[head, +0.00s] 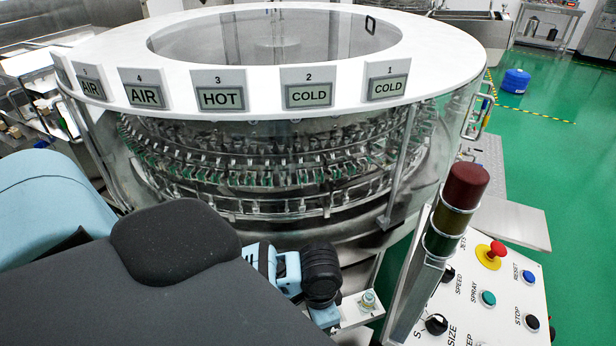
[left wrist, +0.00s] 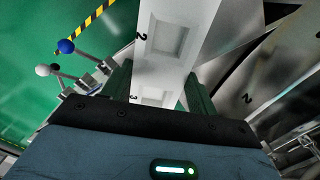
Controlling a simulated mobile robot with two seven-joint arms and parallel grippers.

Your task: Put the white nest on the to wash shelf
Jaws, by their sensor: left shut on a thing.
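The white nest (left wrist: 172,38) is a long white piece with square recesses and the numbers 2 and 3, in the left wrist view. My left gripper (left wrist: 160,92) has its two dark green fingers on either side of the nest and is shut on it. The nest runs up out of the top of that view, so its far end is hidden. In the head view I make out neither the nest nor the left gripper. I cannot pick out a shelf marked to wash in either view. My right gripper is not in view.
The round washer (head: 445,30) with a white top ring and station signs fills the middle of the head view. A control panel (head: 508,315) and a dark signal tower (head: 455,212) stand at the right. Blue and white ball-ended rods (left wrist: 66,46) are left of the nest.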

